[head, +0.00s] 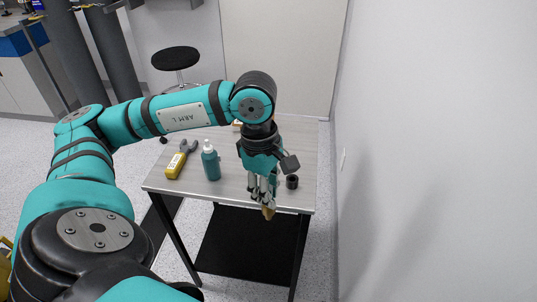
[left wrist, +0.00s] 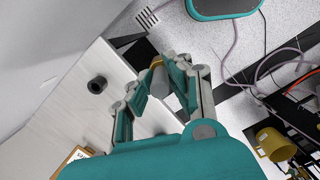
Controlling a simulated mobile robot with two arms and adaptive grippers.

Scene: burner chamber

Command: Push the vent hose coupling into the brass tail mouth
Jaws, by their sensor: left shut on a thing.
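My left gripper (head: 266,203) reaches down over the front right edge of the table. It is shut on a small piece with a brass-coloured end (head: 268,212). In the left wrist view, the fingers (left wrist: 168,78) close around this piece, and its brass-coloured part (left wrist: 157,62) shows at the fingertips. I cannot tell whether it is the coupling or the brass tail. A short black cylinder with a dark opening (head: 292,182) stands on the table, right of the gripper and apart from it; it also shows in the left wrist view (left wrist: 97,85). My right gripper is out of view.
A teal bottle (head: 211,162) and a yellow device (head: 176,165) stand or lie on the left of the table (head: 235,195). A white wall (head: 440,150) rises on the right. A black stool (head: 175,58) is behind. Loose cables (left wrist: 230,55) show in the left wrist view.

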